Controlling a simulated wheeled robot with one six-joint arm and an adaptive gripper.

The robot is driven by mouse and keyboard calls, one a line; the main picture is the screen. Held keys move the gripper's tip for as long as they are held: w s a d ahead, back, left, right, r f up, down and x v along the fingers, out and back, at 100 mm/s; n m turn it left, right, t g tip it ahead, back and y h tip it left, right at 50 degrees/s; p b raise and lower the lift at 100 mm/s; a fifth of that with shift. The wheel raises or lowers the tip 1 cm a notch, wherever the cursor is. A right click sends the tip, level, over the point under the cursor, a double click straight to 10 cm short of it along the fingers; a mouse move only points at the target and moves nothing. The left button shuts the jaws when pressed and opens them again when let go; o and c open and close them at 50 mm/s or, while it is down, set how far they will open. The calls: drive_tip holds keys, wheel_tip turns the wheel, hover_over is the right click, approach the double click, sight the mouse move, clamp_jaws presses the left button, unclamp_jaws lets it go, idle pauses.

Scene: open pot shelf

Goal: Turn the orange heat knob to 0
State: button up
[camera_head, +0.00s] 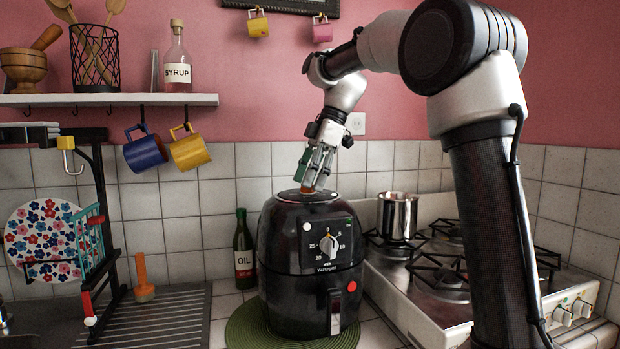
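A black air fryer (290,240) stands on the counter.
The air fryer stands on a green round mat (243,328). An oil bottle (244,250) stands to its left. A stove (435,285) with a metal pot (397,215) is on the right. A dish rack (100,230) and a shelf (110,100) are at the left.

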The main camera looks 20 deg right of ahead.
drive_tip(key=v, duration=1.2)
drive_tip(key=s+d+f+m+t+h, duration=0.1)
drive_tip(key=s+d+f+m, duration=0.2)
drive_tip(key=s+f+m, duration=0.3)
drive_tip(key=s+d+f+m+t+h, duration=0.2)
drive_tip(key=s+f+m, duration=0.4)
drive_tip(key=s+f, duration=0.4)
drive_tip(key=s+d+f+m+t+h, duration=0.1)
drive_tip(key=s+d+f+m, duration=0.3)
drive_tip(key=s+f, duration=0.5)
drive_tip(key=s+m, duration=0.2)
drive_tip(key=s, duration=0.2)
drive_tip(key=shift+d, duration=0.35)
